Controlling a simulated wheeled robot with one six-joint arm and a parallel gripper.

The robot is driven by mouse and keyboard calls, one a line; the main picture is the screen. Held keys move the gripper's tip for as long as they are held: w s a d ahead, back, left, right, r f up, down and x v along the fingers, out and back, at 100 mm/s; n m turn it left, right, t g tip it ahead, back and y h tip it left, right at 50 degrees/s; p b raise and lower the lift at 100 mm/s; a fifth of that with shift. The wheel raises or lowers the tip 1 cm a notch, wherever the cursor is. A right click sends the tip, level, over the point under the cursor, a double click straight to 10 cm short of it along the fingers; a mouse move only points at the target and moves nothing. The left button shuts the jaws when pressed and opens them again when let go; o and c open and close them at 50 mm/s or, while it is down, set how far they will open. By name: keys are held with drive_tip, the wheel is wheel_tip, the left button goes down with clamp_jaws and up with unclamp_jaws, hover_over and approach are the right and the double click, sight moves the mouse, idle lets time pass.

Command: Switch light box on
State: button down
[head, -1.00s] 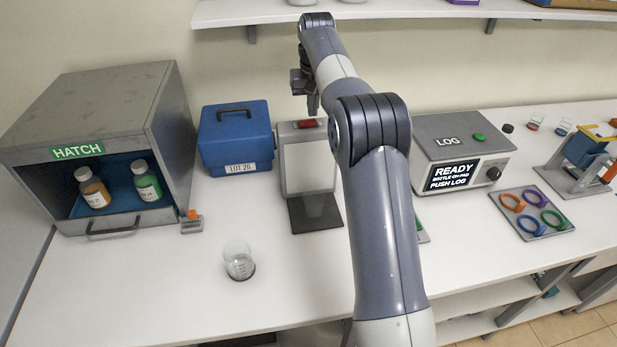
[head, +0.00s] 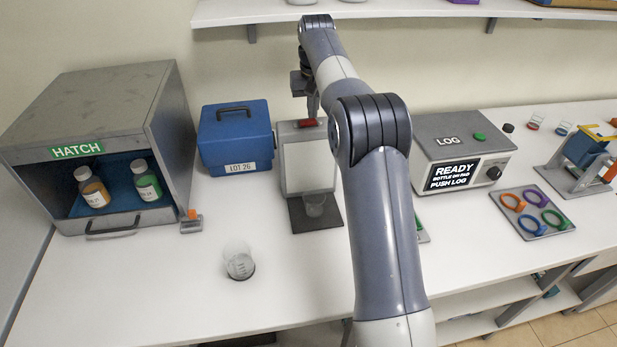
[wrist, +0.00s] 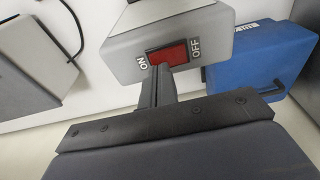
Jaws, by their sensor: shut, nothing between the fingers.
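The light box (head: 308,166) stands near the back of the bench, with a pale front panel and a dark pad in front. Its red rocker switch (head: 307,122) is on top. In the wrist view the switch (wrist: 178,52) lies between the labels ON, at left, and OFF, at right. My gripper (head: 313,116) is shut and empty, pointing down at the switch. In the wrist view the fingertips (wrist: 160,69) are at the ON end of the switch, and seem to touch it. They hide part of that end.
A clear beaker (head: 315,205) stands on the dark pad. The blue LOT 26 box (head: 236,140) is left of the light box, and the grey hatch (head: 110,110) with two bottles is farther left. Another beaker (head: 239,262) stands in front. The LOG device (head: 462,150) is at right.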

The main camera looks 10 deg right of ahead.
drive_tip(key=shift+f, duration=0.55)
drive_tip(key=shift+r, duration=0.1)
wheel_tip(320, 180, up, 3)
drive_tip(key=shift+f+p, duration=0.15)
drive_tip(key=shift+p, duration=0.95)
drive_tip(key=shift+r, duration=2.1)
drive_tip(key=shift+f+b, duration=1.4)
drive_tip(key=shift+f, duration=2.15)
drive_tip(key=shift+r, duration=0.15)
